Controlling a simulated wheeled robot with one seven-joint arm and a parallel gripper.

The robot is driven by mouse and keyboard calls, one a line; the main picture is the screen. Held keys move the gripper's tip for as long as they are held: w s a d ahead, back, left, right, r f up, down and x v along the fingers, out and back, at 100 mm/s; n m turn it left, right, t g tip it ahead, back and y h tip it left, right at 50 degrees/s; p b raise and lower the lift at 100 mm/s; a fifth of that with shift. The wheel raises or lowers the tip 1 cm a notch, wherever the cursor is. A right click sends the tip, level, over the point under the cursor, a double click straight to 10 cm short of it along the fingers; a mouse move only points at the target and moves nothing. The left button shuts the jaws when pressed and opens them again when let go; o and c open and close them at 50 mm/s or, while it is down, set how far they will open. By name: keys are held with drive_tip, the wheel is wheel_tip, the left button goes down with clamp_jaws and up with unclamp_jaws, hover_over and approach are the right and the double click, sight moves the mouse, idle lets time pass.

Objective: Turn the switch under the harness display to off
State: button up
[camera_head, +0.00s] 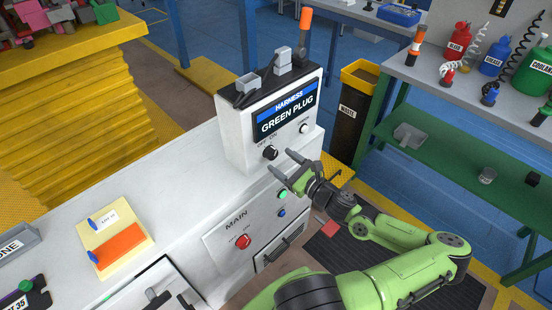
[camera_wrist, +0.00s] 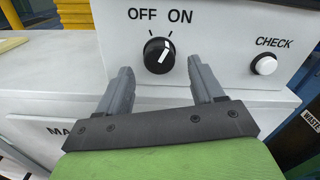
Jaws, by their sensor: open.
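The harness display (camera_head: 287,114) is a white box on the counter with a screen reading "HARNESS GREEN PLUG". Under the screen is the switch, a round black knob (camera_head: 270,152) with OFF and ON marks. In the wrist view the knob (camera_wrist: 159,55) has a white line pointing up and right, toward ON. My gripper (camera_head: 281,162) is open and empty in front of the box. In the wrist view its two fingers (camera_wrist: 159,66) stand left and right of the knob, their tips just below its level. The head view shows them short of the knob, apart from it.
A white CHECK button (camera_wrist: 264,64) sits right of the knob. Below the counter edge is a MAIN panel with a red knob (camera_head: 243,241), and green and blue buttons (camera_head: 282,213). Small grey parts (camera_head: 283,55) and an orange-topped lamp (camera_head: 305,30) are on the box.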

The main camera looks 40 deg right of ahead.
sight(275, 156)
drive_tip(key=w, duration=0.3)
drive_tip(key=shift+w, duration=0.2)
drive_tip(key=shift+c, duration=0.3)
drive_tip(key=c, duration=1)
drive_tip(key=shift+n, duration=0.3)
drive_tip(key=n, duration=0.4)
drive_tip(key=shift+n+b, duration=0.55)
drive_tip(key=shift+n, duration=2.15)
